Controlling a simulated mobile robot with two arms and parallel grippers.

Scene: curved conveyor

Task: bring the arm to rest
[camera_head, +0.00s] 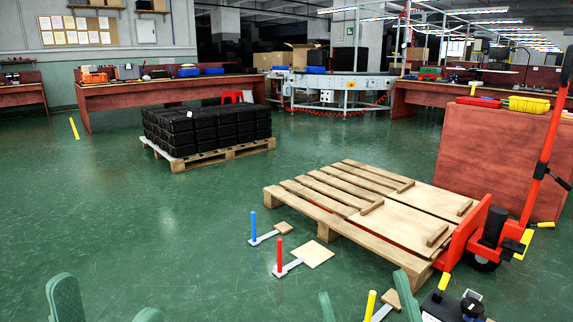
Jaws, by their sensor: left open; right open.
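My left gripper (104,298) shows at the bottom left edge as two green fingertips set apart, with bare floor between them. My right gripper (364,290) shows at the bottom, right of centre, also as two green fingertips set apart. No object is held between either pair of fingers. The arms behind both grippers are out of the picture.
A wooden pallet (330,208) lies on a red pallet jack (462,234) at right. Small tools with blue (253,226), red (279,256) and yellow (370,304) handles stand nearby. Black crates (206,128) sit on another pallet (232,154). The green floor (150,230) at left is clear.

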